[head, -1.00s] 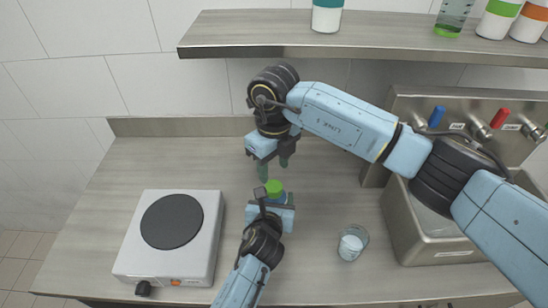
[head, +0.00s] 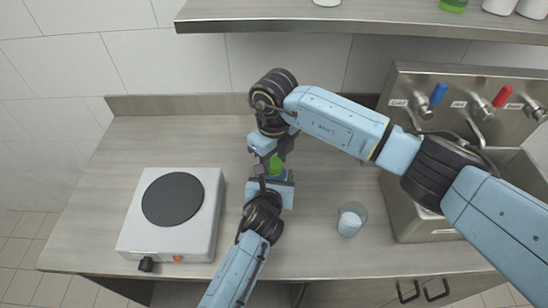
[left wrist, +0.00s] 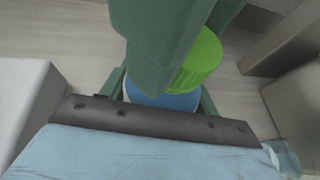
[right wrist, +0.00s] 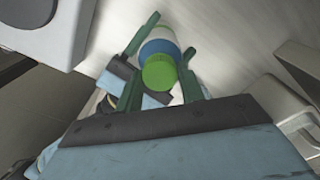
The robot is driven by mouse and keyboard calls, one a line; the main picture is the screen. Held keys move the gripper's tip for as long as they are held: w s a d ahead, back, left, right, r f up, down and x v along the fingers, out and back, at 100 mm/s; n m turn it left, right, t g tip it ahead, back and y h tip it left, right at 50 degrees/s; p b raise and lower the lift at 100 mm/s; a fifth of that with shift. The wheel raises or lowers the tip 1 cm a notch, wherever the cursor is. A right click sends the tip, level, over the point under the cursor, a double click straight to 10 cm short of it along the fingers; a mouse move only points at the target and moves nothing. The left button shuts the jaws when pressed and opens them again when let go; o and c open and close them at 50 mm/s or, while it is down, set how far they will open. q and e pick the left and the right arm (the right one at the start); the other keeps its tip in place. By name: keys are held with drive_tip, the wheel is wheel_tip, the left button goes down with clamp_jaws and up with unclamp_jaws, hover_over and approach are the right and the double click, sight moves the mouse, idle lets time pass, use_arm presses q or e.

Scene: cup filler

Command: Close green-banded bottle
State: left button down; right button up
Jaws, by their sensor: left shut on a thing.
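A bottle (right wrist: 158,48) with a white body and a blue band is topped by a green lid (right wrist: 160,72). The lid also shows in the left wrist view (left wrist: 200,62) and the head view (head: 276,164). I see no green band on it. My left gripper (head: 274,182) is shut around the bottle's body from the front. My right gripper (head: 272,158) is above, pointing down, with its fingers apart on either side of the lid. The lid sits nearer one finger in the right wrist view. Whether the lid is fully seated is hidden.
A hot plate (head: 172,225) stands to the left. A shelf (head: 350,20) with several containers hangs above. Free counter lies behind the hot plate.

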drive_tip(key=shift+c, duration=0.9)
drive_tip(key=o, duration=1.2)
drive_tip(key=shift+c, duration=0.2)
drive_tip(key=shift+r, duration=0.15)
wheel_tip(320, 180, up, 12)
use_arm(q)
drive_tip(key=shift+c, duration=1.5)
unclamp_jaws()
drive_tip(key=shift+s, duration=0.1)
